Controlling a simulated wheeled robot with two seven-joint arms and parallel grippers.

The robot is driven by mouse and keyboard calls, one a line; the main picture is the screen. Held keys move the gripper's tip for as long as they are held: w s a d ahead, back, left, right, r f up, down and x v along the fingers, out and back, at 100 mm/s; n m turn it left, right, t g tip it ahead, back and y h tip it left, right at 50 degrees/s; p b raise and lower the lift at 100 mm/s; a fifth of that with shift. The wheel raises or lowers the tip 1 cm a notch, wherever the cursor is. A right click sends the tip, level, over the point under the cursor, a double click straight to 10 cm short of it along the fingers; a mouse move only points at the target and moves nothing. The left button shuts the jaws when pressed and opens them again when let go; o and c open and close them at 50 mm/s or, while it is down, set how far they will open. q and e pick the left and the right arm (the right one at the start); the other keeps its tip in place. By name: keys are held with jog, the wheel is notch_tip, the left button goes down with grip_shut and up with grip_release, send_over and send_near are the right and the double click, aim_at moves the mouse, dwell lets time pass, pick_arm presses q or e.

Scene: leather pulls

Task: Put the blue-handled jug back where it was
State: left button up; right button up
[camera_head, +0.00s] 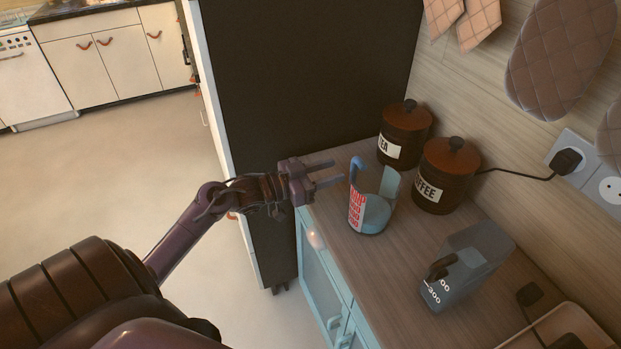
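The blue-handled jug (378,213) is a clear, bluish measuring jug with red markings. It stands upright on the wooden counter (386,268), near its left edge. Its blue handle (354,171) is on the left side, towards my gripper. My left gripper (338,170) is open and empty, with its two fingers pointing right at the handle. The fingertips look just short of the handle; I cannot tell the exact depth gap. My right gripper is not in view.
A tea canister (405,125) and a coffee canister (446,178) stand behind the jug. A pale tray (566,327) is at the lower right. A tall dark panel (310,90) rises beyond the counter.

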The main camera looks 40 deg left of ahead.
pick_arm(q)
jog(key=v, duration=0.5)
jog(key=shift+s+b, duration=0.15)
jog(key=shift+b, duration=0.15)
jog(key=shift+a, duration=0.1)
